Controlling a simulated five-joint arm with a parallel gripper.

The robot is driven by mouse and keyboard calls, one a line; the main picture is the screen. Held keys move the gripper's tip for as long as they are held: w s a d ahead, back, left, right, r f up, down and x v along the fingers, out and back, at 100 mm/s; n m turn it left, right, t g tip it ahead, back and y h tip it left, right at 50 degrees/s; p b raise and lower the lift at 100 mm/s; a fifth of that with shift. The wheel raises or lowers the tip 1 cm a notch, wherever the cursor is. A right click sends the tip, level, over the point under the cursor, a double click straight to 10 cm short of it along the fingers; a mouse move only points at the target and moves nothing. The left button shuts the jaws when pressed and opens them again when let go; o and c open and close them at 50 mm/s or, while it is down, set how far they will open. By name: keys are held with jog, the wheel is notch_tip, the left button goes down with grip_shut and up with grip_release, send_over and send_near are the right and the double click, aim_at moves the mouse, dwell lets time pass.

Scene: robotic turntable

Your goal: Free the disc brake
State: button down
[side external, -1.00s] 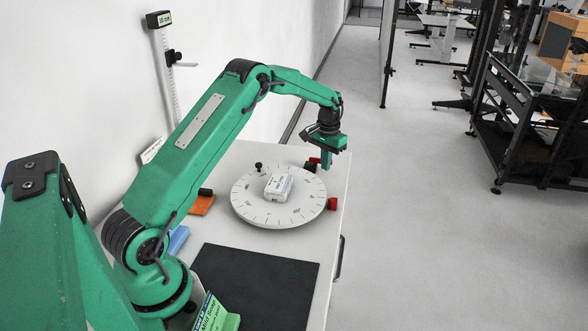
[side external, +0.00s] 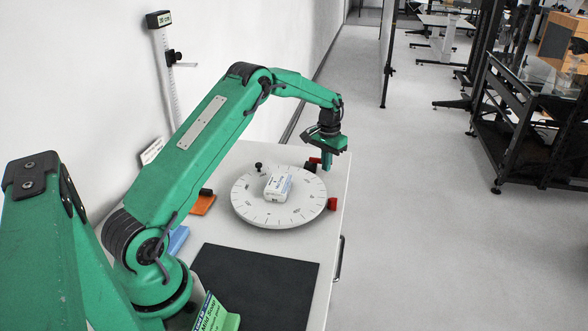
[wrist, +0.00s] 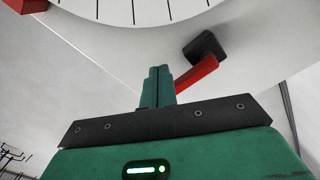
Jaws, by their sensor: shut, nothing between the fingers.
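The turntable disc (side external: 250,205) is a pale round plate with tick marks, and its edge shows at the top of the wrist view (wrist: 150,8). A red lever with a black block (wrist: 205,47) at its end sits by the disc's rim and looks like the disc brake. It shows small beside my gripper in the side view (side external: 311,165). My gripper (side external: 326,170) is shut and empty at the disc's far right edge. In the wrist view its green fingers (wrist: 159,72) are together, just left of the red lever. I cannot tell whether they touch it.
A white box (side external: 278,186) lies on the disc, near a black knob (side external: 258,166) at its rim. A red block (side external: 332,204) stands at the right rim. A dark mat (side external: 255,287) and an orange item (side external: 203,204) lie nearer. The table ends close by on the right.

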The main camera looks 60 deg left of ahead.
jog(key=shift+w+a, duration=0.35)
jog(key=shift+w, duration=0.2)
jog(key=shift+w+a, duration=0.2)
dwell(0.4)
jog(key=shift+w+a, duration=0.25)
jog(key=shift+a, duration=0.05)
jog(key=shift+w+a, duration=0.15)
dwell(0.4)
jog(key=shift+w+a, duration=0.15)
jog(key=shift+a, duration=0.25)
jog(key=shift+w+a, duration=0.15)
jog(key=shift+a, duration=0.25)
